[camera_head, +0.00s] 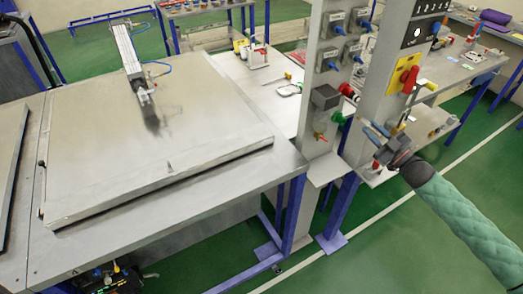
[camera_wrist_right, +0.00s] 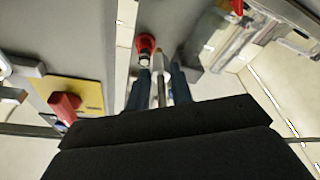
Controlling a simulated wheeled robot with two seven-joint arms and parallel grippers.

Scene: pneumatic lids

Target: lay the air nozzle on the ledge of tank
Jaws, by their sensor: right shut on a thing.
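My right gripper (camera_head: 374,132) is in front of the grey control column in the head view, its arm coming in from the right. In the right wrist view its blue fingers (camera_wrist_right: 159,88) are shut on a slim light-grey piece (camera_wrist_right: 161,91), which I take to be the air nozzle; its shape is mostly hidden by the fingers. The tank (camera_head: 258,187) is at the left, with a wide flat metal ledge around a raised lid (camera_head: 110,135). The gripper is apart from it, to its right. My left gripper is not in view.
A pneumatic cylinder (camera_head: 126,48) stands over the lid. The column carries a yellow plate (camera_head: 397,84) with a red handle, also in the wrist view (camera_wrist_right: 87,93), and a red knob (camera_head: 347,90). The ledge's front strip is clear. Benches stand behind.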

